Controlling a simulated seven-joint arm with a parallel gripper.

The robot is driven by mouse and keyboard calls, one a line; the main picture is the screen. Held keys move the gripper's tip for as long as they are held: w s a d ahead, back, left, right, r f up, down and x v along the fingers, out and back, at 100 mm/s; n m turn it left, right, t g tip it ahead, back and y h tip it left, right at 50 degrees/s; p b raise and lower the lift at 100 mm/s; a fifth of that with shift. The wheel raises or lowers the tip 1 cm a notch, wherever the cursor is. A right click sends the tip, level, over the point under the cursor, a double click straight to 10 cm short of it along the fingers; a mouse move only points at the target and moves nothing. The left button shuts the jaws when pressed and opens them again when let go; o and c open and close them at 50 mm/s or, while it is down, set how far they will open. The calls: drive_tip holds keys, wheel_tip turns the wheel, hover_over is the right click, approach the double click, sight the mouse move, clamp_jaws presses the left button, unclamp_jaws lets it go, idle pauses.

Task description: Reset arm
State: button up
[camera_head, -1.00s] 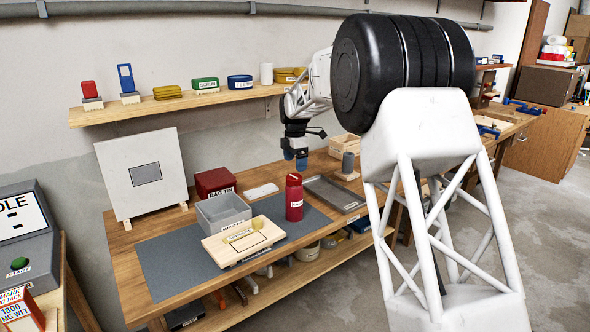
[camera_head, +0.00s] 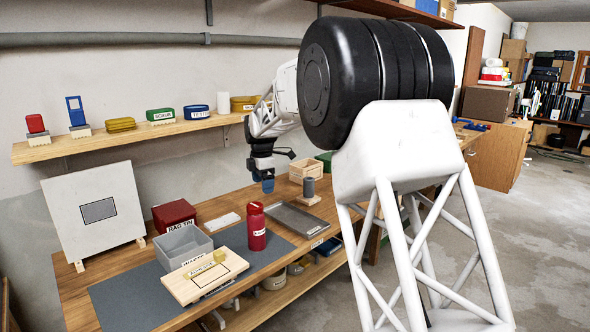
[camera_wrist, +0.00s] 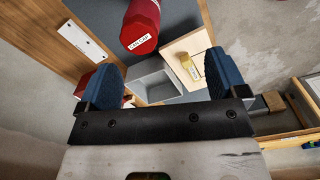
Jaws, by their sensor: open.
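My gripper (camera_head: 266,183) hangs above the workbench, over the area by the flat grey tray. In the wrist view its two blue fingers (camera_wrist: 163,83) are wide apart with nothing between them touching. My white arm with a black joint fills the right of the head view. Below the gripper, a red bottle (camera_head: 256,228) stands upright on the grey mat (camera_head: 130,298); its labelled cap shows in the wrist view (camera_wrist: 140,28). The bottle is apart from the fingers.
A grey bin (camera_head: 183,245), a wooden board (camera_head: 205,278) with a yellow item, a red tin (camera_head: 174,214), the flat grey tray (camera_head: 298,222) and a wooden box (camera_head: 308,170) are on the bench. A shelf (camera_head: 100,143) with several small objects runs along the wall. A white panel (camera_head: 92,212) stands at left.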

drive_tip(key=s+d+r+m, duration=0.35)
drive_tip(key=s+d, duration=0.35)
drive_tip(key=s, duration=0.3)
drive_tip(key=s+d+r+m+t, duration=0.15)
drive_tip(key=s+d+m, duration=0.25)
drive_tip(key=s+d, duration=0.4)
drive_tip(key=s+d+r+m, duration=0.4)
drive_tip(key=s+d, duration=0.2)
drive_tip(key=s, duration=0.5)
drive_tip(key=s+d+f+m, duration=0.3)
drive_tip(key=s+m, duration=0.1)
drive_tip(key=s, duration=0.6)
drive_tip(key=s+d+f+m, duration=0.3)
drive_tip(key=s+m, duration=0.1)
drive_tip(key=s, duration=0.7)
drive_tip(key=s+d+f+m, duration=0.3)
drive_tip(key=s+m, duration=0.1)
drive_tip(key=s, duration=0.6)
drive_tip(key=shift+s+d+f+t, duration=0.15)
drive_tip(key=shift+d+f+t, duration=0.2)
drive_tip(key=shift+f+t, duration=0.1)
